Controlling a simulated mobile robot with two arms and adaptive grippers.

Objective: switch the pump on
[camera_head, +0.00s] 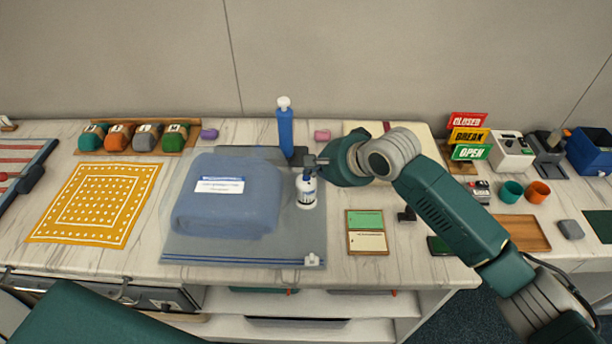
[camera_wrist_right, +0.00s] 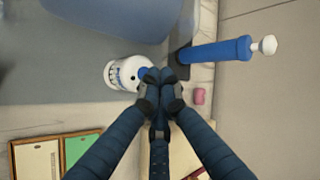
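A small white cylinder with blue lettering, apparently the pump (camera_head: 307,191), stands upright on the right part of a clear bag (camera_head: 180,245) that holds a folded blue cloth (camera_head: 225,208). In the right wrist view the pump (camera_wrist_right: 122,73) has a blue patch at its top end, beside my fingertips. My right gripper (camera_head: 312,161) is just above the pump. Its fingertips are together in the right wrist view (camera_wrist_right: 160,76), with nothing seen between them. I cannot tell whether they touch the pump. My left gripper is out of view.
A tall blue cylinder with a white knob (camera_head: 285,132) stands close behind the pump. A green and cream card board (camera_head: 367,232) lies to the right. A yellow patterned cloth (camera_head: 95,203) lies to the left. Signs (camera_head: 468,136) and cups (camera_head: 511,192) are farther right.

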